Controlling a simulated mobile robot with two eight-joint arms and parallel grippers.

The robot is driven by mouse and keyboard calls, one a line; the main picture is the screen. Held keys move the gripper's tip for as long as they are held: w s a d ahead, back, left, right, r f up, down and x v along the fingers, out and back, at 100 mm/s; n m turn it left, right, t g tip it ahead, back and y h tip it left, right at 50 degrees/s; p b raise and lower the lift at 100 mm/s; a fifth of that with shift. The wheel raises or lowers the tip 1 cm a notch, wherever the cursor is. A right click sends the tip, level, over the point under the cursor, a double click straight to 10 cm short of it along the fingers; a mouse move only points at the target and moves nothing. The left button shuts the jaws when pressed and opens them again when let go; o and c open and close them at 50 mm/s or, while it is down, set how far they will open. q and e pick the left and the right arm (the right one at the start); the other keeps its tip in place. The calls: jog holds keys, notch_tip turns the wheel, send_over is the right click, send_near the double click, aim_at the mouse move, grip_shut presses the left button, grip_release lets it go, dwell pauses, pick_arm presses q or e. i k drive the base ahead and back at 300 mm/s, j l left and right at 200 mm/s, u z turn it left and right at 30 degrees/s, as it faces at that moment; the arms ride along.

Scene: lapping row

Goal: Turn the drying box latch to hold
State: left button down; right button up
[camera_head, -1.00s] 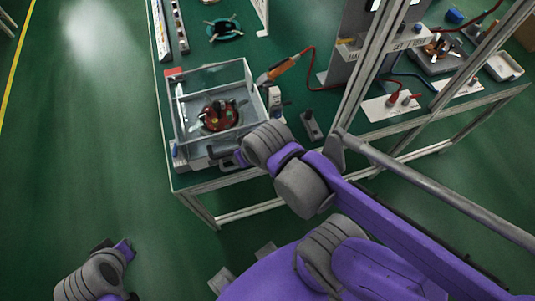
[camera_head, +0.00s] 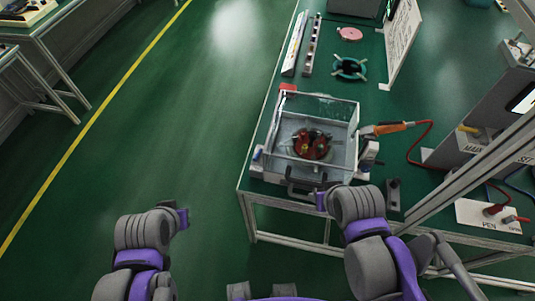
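The drying box (camera_head: 275,167) is a clear-walled box near the table's front left corner. A red and dark round part (camera_head: 313,146) sits inside it. A dark handle-like piece (camera_head: 301,187) is on the box's front side; I cannot tell whether it is the latch or how it is set. My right gripper (camera_head: 321,200) is at the front of the box, close to that piece; contact is unclear. My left gripper (camera_head: 183,218) is over the floor, left of the table and away from the box. The finger openings of both are too small to tell.
An orange-handled tool (camera_head: 392,128) with a red cable lies right of the box. A teal ring (camera_head: 350,68) and a pink disc (camera_head: 349,33) lie behind it. A metal frame post (camera_head: 450,185) crosses at right. The floor at left is clear.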

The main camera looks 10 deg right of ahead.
aim_at(255, 158)
jog(key=i+j, duration=0.1)
jog(key=j, duration=0.35)
jog(key=i+j+z, duration=0.15)
jog(key=j, duration=0.3)
jog(key=i+j, duration=0.1)
jog(key=j, duration=0.35)
jog(key=l+z, duration=0.05)
